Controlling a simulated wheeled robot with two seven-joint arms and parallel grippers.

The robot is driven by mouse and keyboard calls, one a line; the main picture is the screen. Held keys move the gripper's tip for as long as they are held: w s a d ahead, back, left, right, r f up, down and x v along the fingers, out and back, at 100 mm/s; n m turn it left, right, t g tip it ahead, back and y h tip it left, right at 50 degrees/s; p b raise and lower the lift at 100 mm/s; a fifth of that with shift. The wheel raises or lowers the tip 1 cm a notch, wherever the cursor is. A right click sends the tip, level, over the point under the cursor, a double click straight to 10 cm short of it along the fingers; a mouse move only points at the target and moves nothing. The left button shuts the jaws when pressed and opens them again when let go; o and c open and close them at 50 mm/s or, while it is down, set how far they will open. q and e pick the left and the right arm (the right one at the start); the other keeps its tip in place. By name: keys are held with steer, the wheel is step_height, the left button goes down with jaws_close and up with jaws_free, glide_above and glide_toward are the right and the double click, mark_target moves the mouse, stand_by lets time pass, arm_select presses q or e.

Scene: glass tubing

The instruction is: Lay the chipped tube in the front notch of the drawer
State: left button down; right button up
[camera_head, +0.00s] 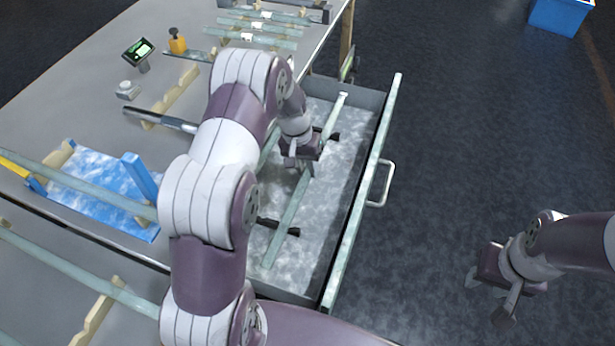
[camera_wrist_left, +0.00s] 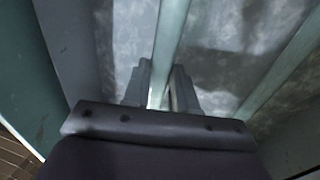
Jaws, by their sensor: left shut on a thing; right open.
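My left gripper (camera_head: 300,160) is down inside the open drawer (camera_head: 345,225), shut on a long pale green glass tube (camera_head: 288,222). In the left wrist view the tube (camera_wrist_left: 170,45) runs between the two fingers (camera_wrist_left: 160,90). It lies lengthwise over two dark notched supports (camera_head: 278,227), on the side near the drawer front. I cannot tell whether it rests in the notches, and no chip is clear. A second tube lies farther back in the drawer, partly hidden by my arm; it shows in the left wrist view (camera_wrist_left: 285,68). My right gripper (camera_head: 492,292) is open and empty above the floor.
The table (camera_head: 115,60) carries several tubes on wooden racks (camera_head: 172,97), a blue-sided tray (camera_head: 100,195), a small display (camera_head: 138,50) and a yellow bottle (camera_head: 177,41). The drawer's handle (camera_head: 382,184) juts out right. The floor beyond is clear up to a blue crate (camera_head: 560,14).

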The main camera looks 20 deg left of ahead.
arm_select(q)
step_height(320, 180, down, 3)
steer(key=shift+f, duration=0.2)
steer(key=shift+w+a+f, duration=0.1)
steer(key=shift+f, duration=0.05)
steer(key=shift+f+b, duration=0.1)
steer(key=shift+b, duration=0.2)
steer(key=c, duration=0.9)
jaws_free()
